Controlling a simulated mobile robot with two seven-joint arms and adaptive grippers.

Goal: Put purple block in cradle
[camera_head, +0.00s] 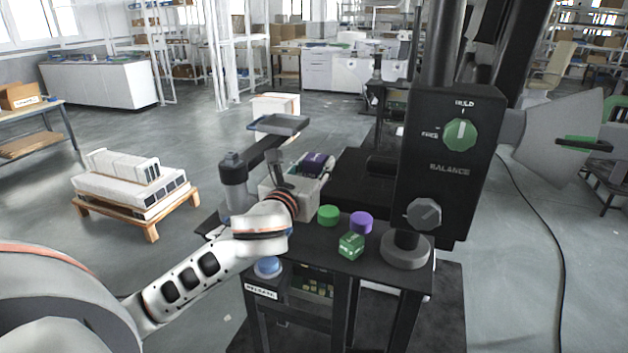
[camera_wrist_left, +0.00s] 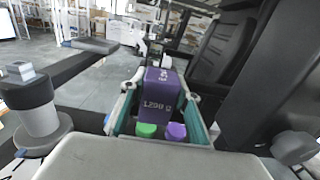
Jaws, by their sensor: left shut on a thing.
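The purple block (camera_head: 316,161) is beyond my left wrist in the head view. In the left wrist view the purple block (camera_wrist_left: 162,103) shows printed lettering and stands between the fingers. My left gripper (camera_head: 308,171) is shut on it. A shallow dark tray with a blue rim (camera_head: 278,124), which looks like the cradle, sits on an arm to the left of the block and apart from it. It appears as a dark plate (camera_wrist_left: 91,46) at upper left in the left wrist view. The block's underside is hidden. My right gripper is not in view.
A black column box with knobs (camera_head: 450,165) rises at right. A grey post (camera_head: 236,183) stands at left. White boxes lie on a pallet (camera_head: 150,228).

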